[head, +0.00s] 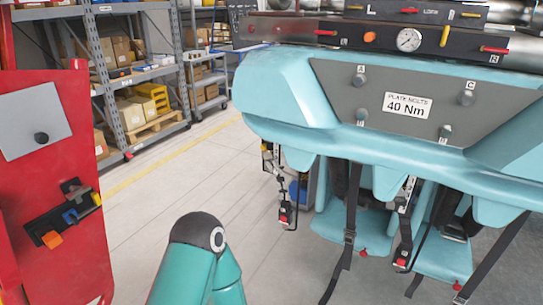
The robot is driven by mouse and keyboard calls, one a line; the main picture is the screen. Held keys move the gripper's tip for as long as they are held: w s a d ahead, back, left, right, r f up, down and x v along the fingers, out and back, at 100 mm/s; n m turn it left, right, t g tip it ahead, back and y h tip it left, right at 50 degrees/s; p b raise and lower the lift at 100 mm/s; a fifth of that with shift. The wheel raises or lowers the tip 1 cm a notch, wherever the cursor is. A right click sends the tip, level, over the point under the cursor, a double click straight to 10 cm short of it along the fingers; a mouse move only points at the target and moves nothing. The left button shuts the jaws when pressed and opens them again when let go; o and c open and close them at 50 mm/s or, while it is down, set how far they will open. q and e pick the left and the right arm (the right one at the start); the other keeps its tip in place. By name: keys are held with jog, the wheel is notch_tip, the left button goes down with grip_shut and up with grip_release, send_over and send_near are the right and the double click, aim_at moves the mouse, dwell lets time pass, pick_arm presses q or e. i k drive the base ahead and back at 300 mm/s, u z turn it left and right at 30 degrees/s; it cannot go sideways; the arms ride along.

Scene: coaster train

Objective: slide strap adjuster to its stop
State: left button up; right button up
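Several black straps hang below the teal coaster car (290,95). One strap (351,205) in the middle has a small dark buckle-like adjuster (349,237) part way down, with a loose tail below it. Another strap (495,255) runs slanting at the lower right, with a similar dark adjuster (460,299) near the bottom edge. I cannot tell which adjuster the task means or how far either is from a stop. A teal link of my arm shows at the bottom centre-left, but neither of my grippers is in view.
A red panel (75,130) with a latch mechanism (64,214) stands at the left. The car's grey plate (325,75) bears a "40 Nm" label. Teal seats (442,262) hang beneath. Shelves (135,70) stand behind. The floor (190,170) between panel and car is open.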

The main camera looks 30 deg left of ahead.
aim_at(265, 145)
jog(key=k, duration=0.55)
jog(key=u, duration=0.35)
jog(key=i, duration=1.6)
jog(key=z, duration=0.2)
